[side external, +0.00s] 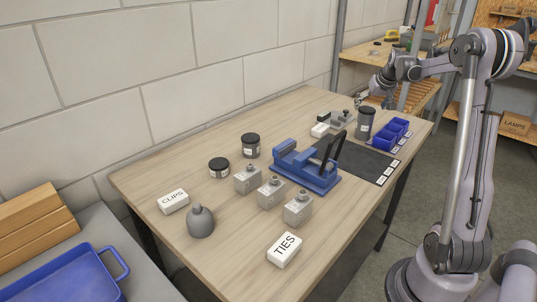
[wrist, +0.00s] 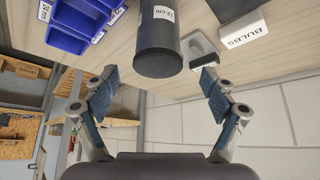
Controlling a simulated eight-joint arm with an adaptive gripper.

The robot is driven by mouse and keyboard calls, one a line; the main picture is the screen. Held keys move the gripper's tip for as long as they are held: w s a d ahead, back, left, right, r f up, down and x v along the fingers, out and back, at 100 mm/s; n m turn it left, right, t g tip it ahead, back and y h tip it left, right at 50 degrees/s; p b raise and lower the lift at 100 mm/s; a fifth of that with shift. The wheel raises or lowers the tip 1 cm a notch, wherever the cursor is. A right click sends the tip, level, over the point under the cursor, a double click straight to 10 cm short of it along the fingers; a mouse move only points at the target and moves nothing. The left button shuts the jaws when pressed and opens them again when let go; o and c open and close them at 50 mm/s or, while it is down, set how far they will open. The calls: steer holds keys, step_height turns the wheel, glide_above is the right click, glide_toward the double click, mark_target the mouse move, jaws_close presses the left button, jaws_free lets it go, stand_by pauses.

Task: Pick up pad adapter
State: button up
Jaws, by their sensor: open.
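No object is marked as the pad adapter, and I cannot tell which one it is. My gripper (side external: 368,95) is open and empty above the far end of the table; its spread fingers show in the wrist view (wrist: 160,90). A dark cylinder with a "12 cm" label (wrist: 160,45) lies ahead of the gap between the fingers, apart from them. It stands upright in the side view (side external: 365,123). A small grey and white piece (wrist: 201,48) is beside it in the wrist view, partly hidden by the cylinder.
Blue bins (side external: 385,140) stand right of the cylinder. A blue vise (side external: 305,172) sits mid-table beside a dark mat (side external: 362,162). Grey metal blocks (side external: 270,190), dark jars (side external: 250,146), a grey bulb-shaped piece (side external: 200,222) and white boxes (side external: 285,250) occupy the near half. A block wall (side external: 200,100) borders the table.

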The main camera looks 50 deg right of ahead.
mark_target(368, 110)
steer(key=shift+x, duration=2.7)
steer(key=shift+s, duration=0.15)
steer(key=shift+r, duration=0.1)
jaws_close()
